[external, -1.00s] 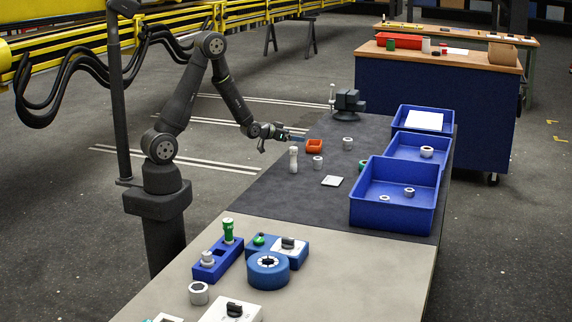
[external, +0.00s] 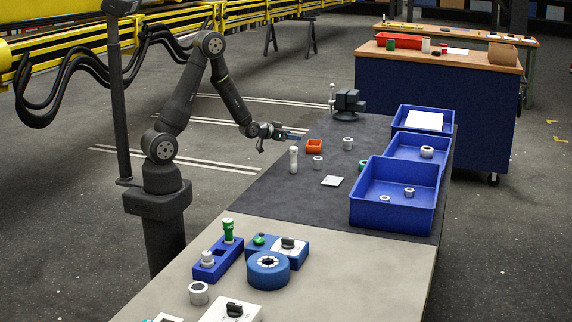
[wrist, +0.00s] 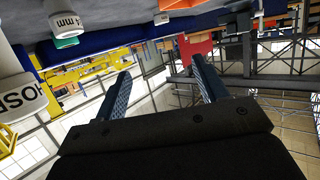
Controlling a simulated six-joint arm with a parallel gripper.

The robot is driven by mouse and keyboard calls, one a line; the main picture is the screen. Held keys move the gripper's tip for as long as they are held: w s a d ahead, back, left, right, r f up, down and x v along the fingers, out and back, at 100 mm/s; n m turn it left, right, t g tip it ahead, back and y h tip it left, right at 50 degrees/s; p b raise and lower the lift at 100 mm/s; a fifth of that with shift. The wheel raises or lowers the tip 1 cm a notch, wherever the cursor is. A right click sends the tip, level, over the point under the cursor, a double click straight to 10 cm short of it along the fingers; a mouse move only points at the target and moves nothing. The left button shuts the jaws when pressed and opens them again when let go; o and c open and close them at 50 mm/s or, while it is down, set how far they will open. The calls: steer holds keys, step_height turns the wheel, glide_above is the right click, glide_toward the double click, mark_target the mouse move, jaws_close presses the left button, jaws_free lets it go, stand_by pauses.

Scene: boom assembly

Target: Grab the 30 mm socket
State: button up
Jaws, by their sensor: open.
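Several grey-white sockets are in the external view, but their size marks are too small to read there, so I cannot tell which is the 30 mm one. A small socket (external: 318,162) and a larger one (external: 347,143) stand on the dark mat. Others lie in the blue bins, including one socket (external: 427,152) in the middle bin. A white part marked "mm" (wrist: 66,22) shows at upper left.
A tall white bottle-like part (external: 293,160) stands below my gripper. A dark vise (external: 348,102) stands at the back. A large blue bin (external: 394,215) occupies the right edge. The mat's front part is mostly clear.

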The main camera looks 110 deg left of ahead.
step_height(320, 180, up, 6)
steer(key=w+a+f+m+g+y, duration=0.15)
steer(key=w+a+m, duration=0.4)
steer(key=m, duration=1.15)
steer(key=w+a+r+m+g+h, duration=0.15)
steer(key=w+a+m, duration=0.35)
steer(key=m, duration=1.1)
steer(key=shift+g+y, duration=0.3)
steer(key=shift+y, duration=0.1)
steer(key=f, duration=0.3)
steer(key=w+d+f, duration=0.1)
steer(key=f, duration=0.4)
steer(key=shift+w+d+f, duration=0.15)
steer(key=shift+d+f, duration=0.05)
steer(key=shift+f, duration=0.1)
glide_toward(345, 141)
steer(key=a+f, duration=0.2)
steer(key=a, duration=0.2)
steer(key=shift+w+f, duration=0.4)
steer(key=shift+w+r+x, duration=0.1)
steer(key=shift+w+x, duration=0.05)
steer(key=shift+x, duration=0.75)
steer(key=shift+w+r+x, duration=0.1)
steer(key=shift+x, duration=0.8)
steer(key=shift+w+r+x, duration=0.15)
steer(key=shift+x, duration=0.7)
